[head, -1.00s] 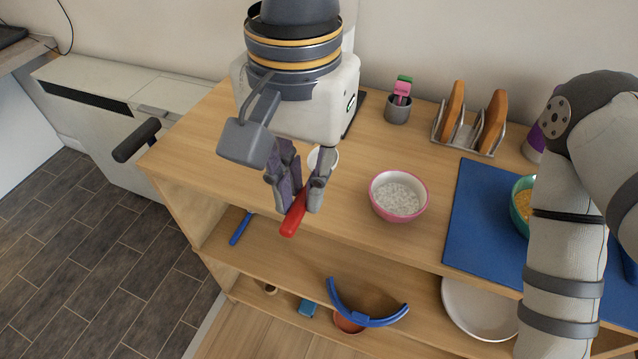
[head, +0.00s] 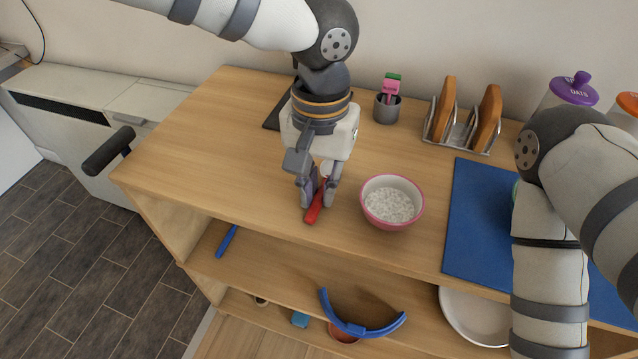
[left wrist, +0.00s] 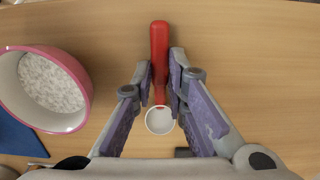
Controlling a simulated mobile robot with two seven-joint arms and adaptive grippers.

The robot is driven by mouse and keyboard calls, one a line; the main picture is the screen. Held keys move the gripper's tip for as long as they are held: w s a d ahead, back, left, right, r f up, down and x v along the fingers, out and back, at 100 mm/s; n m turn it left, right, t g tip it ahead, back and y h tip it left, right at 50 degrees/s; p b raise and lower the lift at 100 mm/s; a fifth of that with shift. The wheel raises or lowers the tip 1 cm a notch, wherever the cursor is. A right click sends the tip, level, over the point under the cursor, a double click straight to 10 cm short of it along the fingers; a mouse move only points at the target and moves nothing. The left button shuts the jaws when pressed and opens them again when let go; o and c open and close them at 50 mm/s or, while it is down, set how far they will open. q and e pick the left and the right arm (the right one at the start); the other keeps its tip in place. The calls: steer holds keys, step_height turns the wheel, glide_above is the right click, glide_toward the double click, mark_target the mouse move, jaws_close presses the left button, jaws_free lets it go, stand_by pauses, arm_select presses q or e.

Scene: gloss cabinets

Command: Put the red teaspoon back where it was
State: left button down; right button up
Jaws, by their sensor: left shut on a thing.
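My left gripper (head: 320,200) is shut on the red teaspoon (head: 314,207), low over the wooden counter near its front edge. The handle points toward the front edge. In the left wrist view the red handle (left wrist: 159,55) lies between the fingers (left wrist: 160,88). A small white round shape (left wrist: 160,120) shows at the handle's other end; I cannot tell whether it is the spoon's bowl or a separate dish. Whether the spoon touches the counter is unclear. A pink-rimmed bowl (head: 391,217) with white contents stands close to the right. My right gripper is out of view.
A blue mat (head: 468,215) lies to the right, partly behind my right arm. A rack (head: 455,135) with brown slices and a grey cup (head: 387,108) stand at the back. Lower shelves hold a blue curved thing (head: 362,328) and a plate (head: 468,315).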

mark_target(320, 194)
arm_select(q)
steer(key=shift+f, duration=0.2)
steer(key=c, duration=1.6)
jaws_free()
step_height(320, 194, up, 12)
steer(key=shift+w+r, duration=0.15)
steer(key=shift+r, duration=0.05)
